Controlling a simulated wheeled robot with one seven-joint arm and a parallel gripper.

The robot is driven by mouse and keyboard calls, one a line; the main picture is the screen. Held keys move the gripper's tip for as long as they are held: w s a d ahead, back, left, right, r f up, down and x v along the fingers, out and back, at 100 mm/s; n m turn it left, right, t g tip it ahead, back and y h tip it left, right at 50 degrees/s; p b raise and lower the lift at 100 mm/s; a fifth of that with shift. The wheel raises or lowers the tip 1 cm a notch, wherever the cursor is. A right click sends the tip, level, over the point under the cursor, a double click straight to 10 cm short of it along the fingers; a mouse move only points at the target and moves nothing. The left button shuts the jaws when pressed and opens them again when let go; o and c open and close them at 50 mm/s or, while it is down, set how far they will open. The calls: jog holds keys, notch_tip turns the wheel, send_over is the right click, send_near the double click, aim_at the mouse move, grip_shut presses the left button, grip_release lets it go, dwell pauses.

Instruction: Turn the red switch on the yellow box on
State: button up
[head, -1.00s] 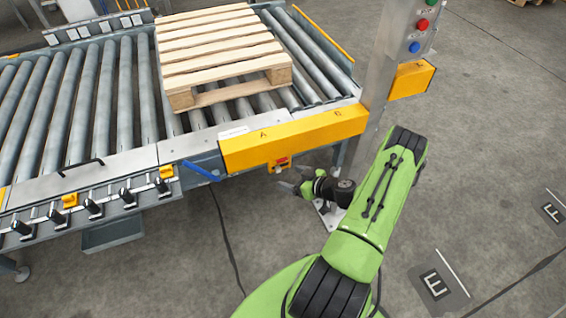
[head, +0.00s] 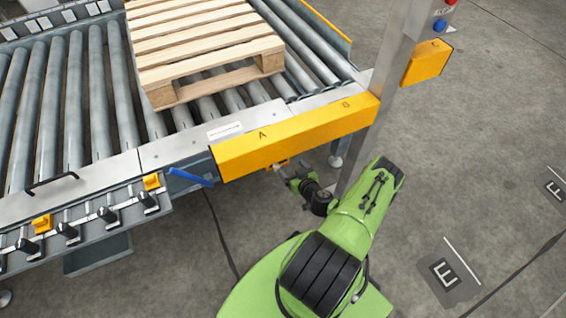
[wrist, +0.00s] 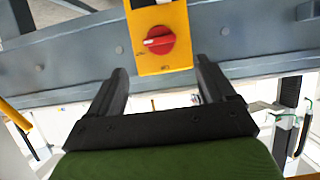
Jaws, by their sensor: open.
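The red switch (wrist: 159,40) is a round rotary knob on the face of the yellow box (wrist: 158,68), seen in the wrist view at top centre. Its grip bar lies roughly level across the picture. My gripper (wrist: 161,66) is open and empty, its two dark fingers on either side of the box's lower part, with the knob ahead between them. I cannot tell how far the tips are from the box. In the head view my gripper (head: 284,172) is just below the long yellow beam marked A and B (head: 295,137), and the switch is hidden there.
The roller conveyor (head: 100,100) carries a wooden pallet (head: 200,50). A blue lever (head: 190,177) sticks out left of my gripper. A grey post (head: 385,90) with buttons stands to the right. Grey floor at the right is free.

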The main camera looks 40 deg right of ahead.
jog(key=b+x, duration=0.3)
jog(key=x, duration=0.5)
jog(key=shift+w, duration=0.15)
jog(key=shift+f, duration=0.1)
jog(key=c, duration=1.1)
jog(key=shift+o, duration=0.2)
